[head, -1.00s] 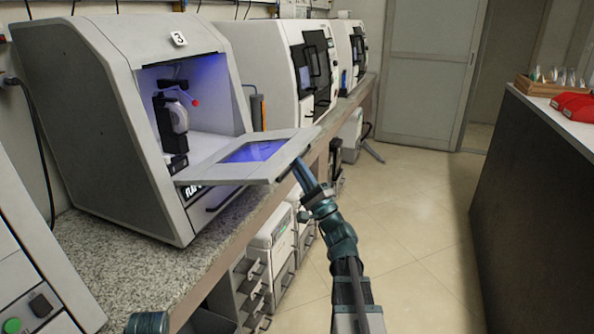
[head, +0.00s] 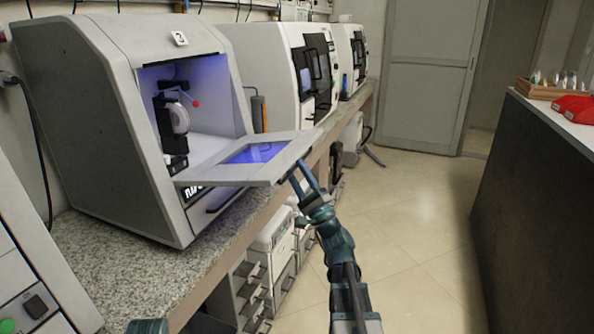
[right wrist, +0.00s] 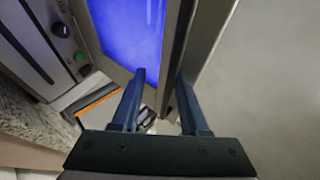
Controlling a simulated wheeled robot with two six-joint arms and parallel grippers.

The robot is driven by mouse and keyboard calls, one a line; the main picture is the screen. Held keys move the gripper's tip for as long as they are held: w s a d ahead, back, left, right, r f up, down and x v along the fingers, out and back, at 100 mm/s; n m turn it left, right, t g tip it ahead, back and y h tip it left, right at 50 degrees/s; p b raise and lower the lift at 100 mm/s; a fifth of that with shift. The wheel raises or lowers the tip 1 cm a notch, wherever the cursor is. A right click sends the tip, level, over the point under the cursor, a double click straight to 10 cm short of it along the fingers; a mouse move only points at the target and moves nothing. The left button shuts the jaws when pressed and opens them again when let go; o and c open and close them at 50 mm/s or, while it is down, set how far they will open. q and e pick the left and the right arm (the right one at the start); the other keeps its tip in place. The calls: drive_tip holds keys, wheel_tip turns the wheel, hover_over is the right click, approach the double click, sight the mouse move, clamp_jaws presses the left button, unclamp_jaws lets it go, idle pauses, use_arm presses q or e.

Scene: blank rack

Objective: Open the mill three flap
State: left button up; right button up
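Mill three (head: 100,110) is the white machine with the label 3, at the left on the counter. Its flap (head: 292,152), a grey frame around a blue-tinted window, is swung down and sticks out nearly level from the lit opening. My right gripper (head: 301,176) is just below the flap's outer edge. In the right wrist view its two fingers (right wrist: 162,95) stand apart, with the flap's edge (right wrist: 178,50) beyond and between them. I cannot tell whether a finger touches the flap. The left gripper is out of view; only a bit of my left arm shows at the bottom.
A spindle unit (head: 172,120) is inside the mill. More white mills (head: 270,60) stand further along the granite counter (head: 135,255). Drawers (head: 250,290) are under it. The floor (head: 420,230) to the right is clear, up to a dark counter (head: 530,190).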

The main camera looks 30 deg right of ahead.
drive_tip(key=b+v, duration=0.8)
drive_tip(key=v, duration=0.6)
drive_tip(key=shift+b, duration=0.4)
